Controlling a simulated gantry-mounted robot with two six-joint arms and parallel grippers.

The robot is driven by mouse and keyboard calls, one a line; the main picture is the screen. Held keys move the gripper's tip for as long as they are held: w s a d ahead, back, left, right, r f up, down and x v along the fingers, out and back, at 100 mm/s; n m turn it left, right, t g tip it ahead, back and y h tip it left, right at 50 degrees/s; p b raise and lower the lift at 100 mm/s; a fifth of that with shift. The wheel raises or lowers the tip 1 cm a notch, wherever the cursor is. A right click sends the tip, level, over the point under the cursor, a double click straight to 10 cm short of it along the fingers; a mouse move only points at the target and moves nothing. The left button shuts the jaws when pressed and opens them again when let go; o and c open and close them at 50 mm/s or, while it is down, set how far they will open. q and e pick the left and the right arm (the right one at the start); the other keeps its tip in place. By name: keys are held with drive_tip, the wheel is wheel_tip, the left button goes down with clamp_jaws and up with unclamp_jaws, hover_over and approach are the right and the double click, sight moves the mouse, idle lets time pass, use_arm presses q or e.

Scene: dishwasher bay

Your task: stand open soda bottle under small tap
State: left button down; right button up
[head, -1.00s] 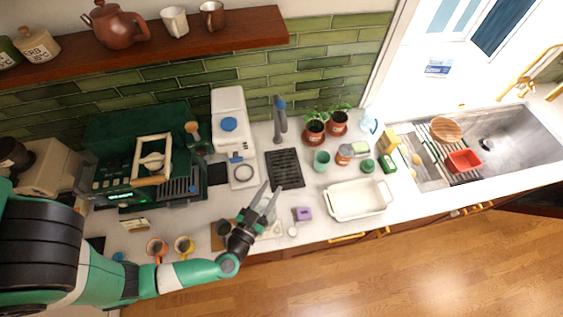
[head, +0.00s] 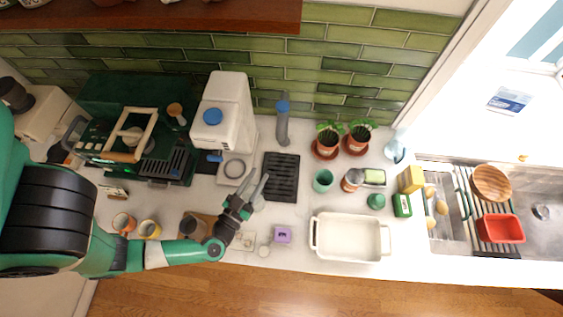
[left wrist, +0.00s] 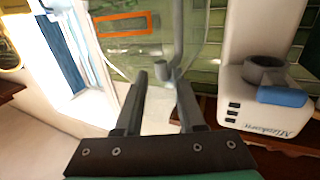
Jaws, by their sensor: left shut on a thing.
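My left gripper (head: 256,187) is above the counter, just left of the black slatted drip tray (head: 281,177). Its fingers are shut on what looks like the clear soda bottle (left wrist: 150,68), whose faint curved outline shows between them in the left wrist view. In the head view a pale bit of it (head: 259,203) shows by the fingers; its mouth and base cannot be made out. The small tap (head: 283,122), a grey post with a blue top, stands at the back of the drip tray. It also shows beyond the fingers in the left wrist view (left wrist: 178,42). My right gripper is not in view.
A white machine with a blue lid (head: 225,112) stands left of the tap. Potted plants (head: 327,144) and a teal cup (head: 323,180) are right of the tray. A white dish (head: 350,238) and a purple block (head: 282,235) lie in front. The drip tray is bare.

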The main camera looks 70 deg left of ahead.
use_arm(q)
drive_tip(key=b+x, duration=0.2)
drive_tip(key=x, duration=1.5)
drive_tip(key=shift+w+b, duration=0.2)
drive_tip(key=shift+b, duration=0.1)
drive_tip(key=shift+a+r, duration=0.1)
drive_tip(key=shift+a, duration=0.1)
drive_tip(key=f+b, duration=0.3)
drive_tip(key=shift+w+a+f, duration=0.15)
drive_tip(key=shift+w+f, duration=0.1)
drive_tip(key=shift+f+b, duration=0.2)
drive_tip(key=shift+b, duration=0.15)
drive_tip(key=c, duration=0.5)
unclamp_jaws()
